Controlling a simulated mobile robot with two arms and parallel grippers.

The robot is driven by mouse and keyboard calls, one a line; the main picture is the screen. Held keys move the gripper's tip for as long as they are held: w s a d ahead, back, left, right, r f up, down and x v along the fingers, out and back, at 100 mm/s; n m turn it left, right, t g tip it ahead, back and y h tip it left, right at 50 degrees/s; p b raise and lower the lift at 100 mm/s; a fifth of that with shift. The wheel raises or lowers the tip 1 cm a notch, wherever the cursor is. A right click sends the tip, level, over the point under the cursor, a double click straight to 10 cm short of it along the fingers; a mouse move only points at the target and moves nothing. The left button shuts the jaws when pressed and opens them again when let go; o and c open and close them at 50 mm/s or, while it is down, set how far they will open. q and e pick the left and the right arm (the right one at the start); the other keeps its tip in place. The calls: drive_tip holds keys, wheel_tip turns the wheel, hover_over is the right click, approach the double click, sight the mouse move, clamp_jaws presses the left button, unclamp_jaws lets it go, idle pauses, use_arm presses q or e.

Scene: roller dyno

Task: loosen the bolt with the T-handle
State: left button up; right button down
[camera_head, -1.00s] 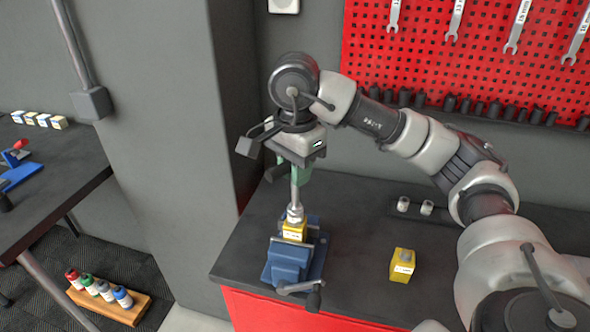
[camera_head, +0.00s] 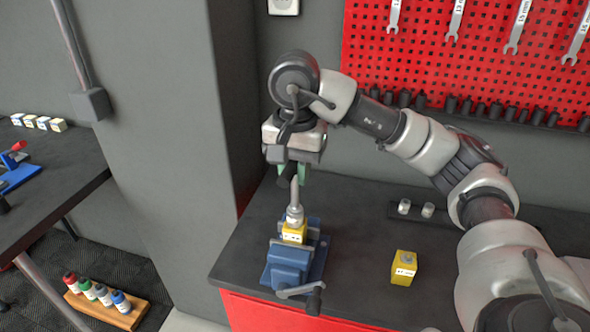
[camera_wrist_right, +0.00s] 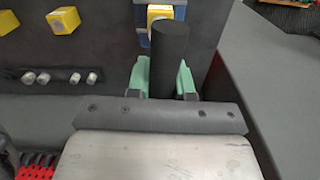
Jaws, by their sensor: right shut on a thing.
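The T-handle (camera_head: 295,194) stands upright, its silver shaft and socket over the top of a yellow block (camera_head: 294,232). The bolt itself is hidden under the socket. The block is clamped in a blue vise (camera_head: 290,262) on the bench. My right gripper (camera_head: 294,174) is shut on the black crossbar of the T-handle, above the vise. In the right wrist view the dark crossbar (camera_wrist_right: 170,52) sits between the green finger pads, and the block (camera_wrist_right: 159,12) shows behind it. My left gripper is not in view.
A second yellow block (camera_head: 404,267) stands on the dark bench (camera_head: 350,235) right of the vise. Small silver pieces (camera_head: 428,209) sit on a strip behind it. A grey pillar (camera_head: 165,130) rises on the left. A red pegboard (camera_head: 480,70) with wrenches hangs at the back.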

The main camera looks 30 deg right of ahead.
drive_tip(key=shift+n, duration=2.8)
drive_tip(key=shift+b, duration=0.3)
drive_tip(key=n, duration=0.2)
drive_tip(key=shift+n, duration=0.3)
drive_tip(key=shift+m, duration=0.6)
